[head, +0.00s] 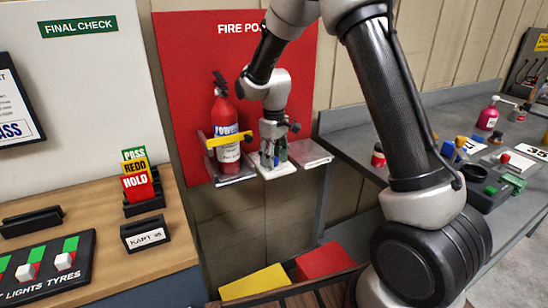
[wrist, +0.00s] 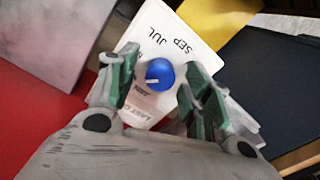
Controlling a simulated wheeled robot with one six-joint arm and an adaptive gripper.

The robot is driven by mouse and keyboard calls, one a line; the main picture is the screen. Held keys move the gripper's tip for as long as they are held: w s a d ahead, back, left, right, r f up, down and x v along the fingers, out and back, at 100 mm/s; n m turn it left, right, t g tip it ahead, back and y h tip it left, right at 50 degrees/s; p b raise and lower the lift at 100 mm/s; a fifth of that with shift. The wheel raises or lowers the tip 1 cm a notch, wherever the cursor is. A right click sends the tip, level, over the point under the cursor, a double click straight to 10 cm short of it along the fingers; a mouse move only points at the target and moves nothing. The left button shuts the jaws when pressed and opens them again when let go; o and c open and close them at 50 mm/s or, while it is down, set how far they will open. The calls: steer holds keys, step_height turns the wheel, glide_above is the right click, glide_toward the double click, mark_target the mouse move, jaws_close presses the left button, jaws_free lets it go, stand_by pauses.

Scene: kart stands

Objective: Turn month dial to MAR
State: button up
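The month dial's blue knob (wrist: 160,74) sits on a white plate (wrist: 186,38) in the wrist view. Its short white pointer mark faces the lower left there. SEP and JUL are readable above the knob; other lettering is partly covered or too small, and I cannot make out MAR. My gripper (wrist: 160,64) is open, with one green-padded finger on each side of the knob. A gap shows on the left; the right finger is close, and I cannot tell if it touches. In the head view my gripper (head: 273,153) points down over the white plate (head: 278,171), hiding the knob.
A red fire extinguisher (head: 226,130) stands on a bracket just left of my gripper. The red board (head: 185,70) is behind. Yellow (head: 255,282) and red (head: 325,260) bins are below.

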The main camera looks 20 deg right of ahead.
steer(key=shift+r, duration=0.1)
step_height(320, 180, up, 12)
stand_by(0.5)
